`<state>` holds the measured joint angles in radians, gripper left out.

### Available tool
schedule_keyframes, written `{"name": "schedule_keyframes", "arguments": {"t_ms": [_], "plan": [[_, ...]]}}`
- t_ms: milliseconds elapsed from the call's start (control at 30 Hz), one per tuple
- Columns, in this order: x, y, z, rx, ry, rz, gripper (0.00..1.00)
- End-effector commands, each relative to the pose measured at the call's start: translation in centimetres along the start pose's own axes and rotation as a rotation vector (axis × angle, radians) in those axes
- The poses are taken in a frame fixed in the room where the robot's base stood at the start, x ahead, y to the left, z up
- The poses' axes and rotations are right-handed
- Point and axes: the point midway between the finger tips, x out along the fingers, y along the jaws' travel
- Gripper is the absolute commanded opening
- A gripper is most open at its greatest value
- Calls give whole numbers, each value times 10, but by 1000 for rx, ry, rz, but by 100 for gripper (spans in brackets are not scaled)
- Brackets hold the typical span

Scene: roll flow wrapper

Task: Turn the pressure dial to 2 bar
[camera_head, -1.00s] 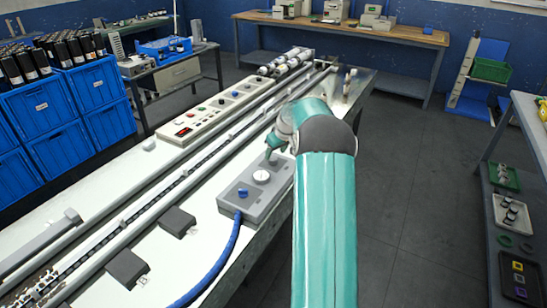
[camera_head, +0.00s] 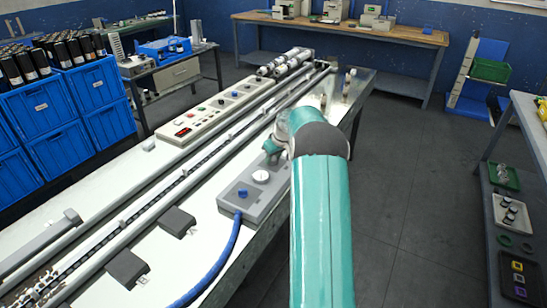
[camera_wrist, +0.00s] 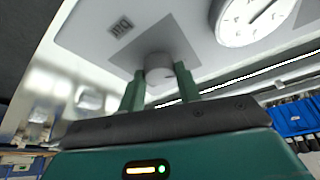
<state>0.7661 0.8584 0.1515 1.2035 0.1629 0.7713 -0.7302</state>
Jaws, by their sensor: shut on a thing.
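The pressure dial (camera_wrist: 158,62) is a short pale grey round knob on a darker square patch of the control box. My gripper (camera_wrist: 162,78) has its two green fingers on either side of the knob and is shut on it. A round white gauge (camera_wrist: 250,18) with a dark needle is beside the knob in the wrist view; its figures are too small to read. In the head view, the grey control box (camera_head: 229,203) sits at the bench's near right edge, with the gauge (camera_head: 261,177) on top. My gripper (camera_head: 271,156) is at its far end, where my arm hides the dial.
A blue knob (camera_head: 242,193) is on the box's near end, and a blue hose (camera_head: 226,258) runs from it. A long control panel (camera_head: 205,118) and rails lie to the left. Two dark blocks (camera_head: 177,221) sit on the bench. Open floor (camera_head: 400,190) is to the right.

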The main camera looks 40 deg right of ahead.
Motion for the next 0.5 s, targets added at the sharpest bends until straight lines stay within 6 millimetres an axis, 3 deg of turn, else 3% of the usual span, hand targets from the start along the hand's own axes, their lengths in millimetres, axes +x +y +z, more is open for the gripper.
{"name": "schedule_keyframes", "arguments": {"t_ms": [500], "plan": [[0, -3, 0, 213, -2, 90, 11]]}}
